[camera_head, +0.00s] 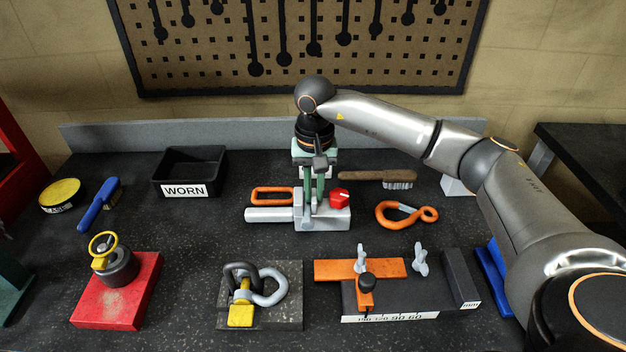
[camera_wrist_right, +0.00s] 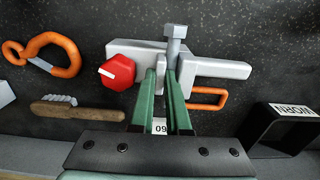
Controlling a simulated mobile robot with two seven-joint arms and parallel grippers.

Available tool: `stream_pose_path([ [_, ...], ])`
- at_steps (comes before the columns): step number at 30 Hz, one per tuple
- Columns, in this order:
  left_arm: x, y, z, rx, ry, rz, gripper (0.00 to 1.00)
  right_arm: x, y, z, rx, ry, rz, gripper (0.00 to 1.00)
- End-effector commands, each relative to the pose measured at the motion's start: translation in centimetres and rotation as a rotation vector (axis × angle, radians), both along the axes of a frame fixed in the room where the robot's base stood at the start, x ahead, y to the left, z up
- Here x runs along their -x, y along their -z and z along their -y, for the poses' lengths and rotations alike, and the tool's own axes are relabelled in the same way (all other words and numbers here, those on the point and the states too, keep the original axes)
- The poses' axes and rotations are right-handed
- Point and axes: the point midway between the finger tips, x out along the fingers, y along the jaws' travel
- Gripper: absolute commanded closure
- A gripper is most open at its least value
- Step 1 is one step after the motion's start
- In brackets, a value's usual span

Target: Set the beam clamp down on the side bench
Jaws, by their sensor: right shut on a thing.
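The beam clamp appears to be the grey metal body (camera_head: 327,217) with a side bar, an upright bolt and a red knob, at mid-bench in the head view. It also shows in the right wrist view (camera_wrist_right: 220,68). My right gripper (camera_head: 316,190) points down over it, its green fingers shut on it around the bolt; the fingers also show in the right wrist view (camera_wrist_right: 168,95). Whether the clamp touches the bench below is unclear. A dark bench (camera_head: 582,145) at the right edge may be the side bench. My left gripper is out of view.
An orange link (camera_head: 272,190), a brush (camera_head: 365,176) and an orange hook (camera_head: 412,215) lie close around the clamp. A black WORN bin (camera_head: 190,170) stands back left. A red block (camera_head: 117,290), shackle plate (camera_head: 262,312) and orange fixture (camera_head: 385,268) fill the front.

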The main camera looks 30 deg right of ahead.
Motion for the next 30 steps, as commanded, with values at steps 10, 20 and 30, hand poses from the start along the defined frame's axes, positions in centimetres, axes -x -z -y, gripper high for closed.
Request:
stream_pose_path([
  [10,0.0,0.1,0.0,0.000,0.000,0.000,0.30,0.0,0.1,0.0,0.001,0.000,0.001,0.76],
  [20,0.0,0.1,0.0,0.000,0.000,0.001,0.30,0.0,0.1,-0.1,-0.001,0.000,0.002,0.56],
  [30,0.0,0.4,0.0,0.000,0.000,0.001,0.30,-0.2,-2.6,-0.1,-0.003,-0.001,0.010,0.56],
])
